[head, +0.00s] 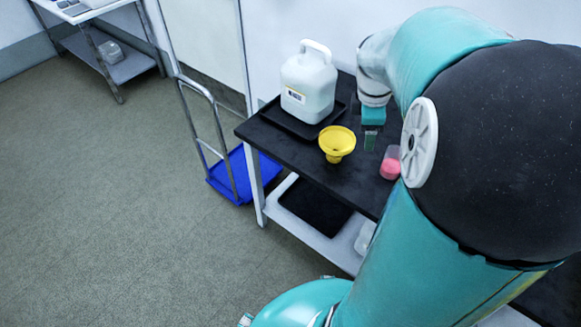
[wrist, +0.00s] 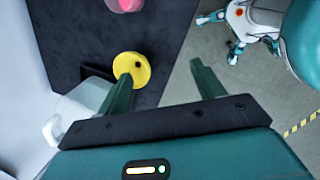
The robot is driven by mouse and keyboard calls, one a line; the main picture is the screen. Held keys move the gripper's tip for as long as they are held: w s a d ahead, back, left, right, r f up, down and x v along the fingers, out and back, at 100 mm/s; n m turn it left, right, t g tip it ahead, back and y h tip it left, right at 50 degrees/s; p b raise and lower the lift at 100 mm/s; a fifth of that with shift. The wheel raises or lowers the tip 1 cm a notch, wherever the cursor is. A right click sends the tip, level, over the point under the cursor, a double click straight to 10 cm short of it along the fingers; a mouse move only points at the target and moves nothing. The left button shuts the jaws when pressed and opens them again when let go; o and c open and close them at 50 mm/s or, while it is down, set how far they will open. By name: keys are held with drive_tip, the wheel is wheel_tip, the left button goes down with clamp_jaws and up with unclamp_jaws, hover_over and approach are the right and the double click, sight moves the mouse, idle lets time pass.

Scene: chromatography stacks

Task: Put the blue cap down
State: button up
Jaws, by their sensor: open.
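I cannot make out a blue cap in either view. My gripper (head: 370,138) hangs above the black table top (head: 290,147), to the right of a yellow funnel (head: 337,157). In the wrist view my gripper (wrist: 161,69) has its two dark green fingers spread wide, with nothing visible between them. The left finger partly overlaps the yellow funnel (wrist: 143,68) from this camera. A white jug (head: 308,88) with a handle stands upright behind the funnel in a black tray (head: 272,117). The jug also shows at the left of the wrist view (wrist: 88,98).
A clear container with pink contents (head: 390,166) is on the table near my arm. A blue-decked cart (head: 222,182) with a metal handle stands left of the table. A lower shelf (head: 290,228) holds a black mat. Open floor lies to the left.

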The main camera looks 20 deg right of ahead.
drive_tip(key=s+a+r+m+t, duration=0.1)
drive_tip(key=s+a+r+m, duration=0.1)
drive_tip(key=a, duration=0.6)
drive_tip(key=s+a+r+m+t+y, duration=0.1)
drive_tip(key=s+a+m, duration=0.3)
drive_tip(key=a, duration=0.4)
drive_tip(key=s+a+r+m+t+y, duration=0.1)
drive_tip(key=s+a+r+m+t, duration=0.1)
drive_tip(key=a+m, duration=0.3)
drive_tip(key=s+a+r, duration=0.1)
drive_tip(key=a, duration=0.2)
drive_tip(key=shift+a+r+t, duration=0.3)
drive_tip(key=shift+a+r, duration=0.05)
drive_tip(key=shift+r, duration=0.05)
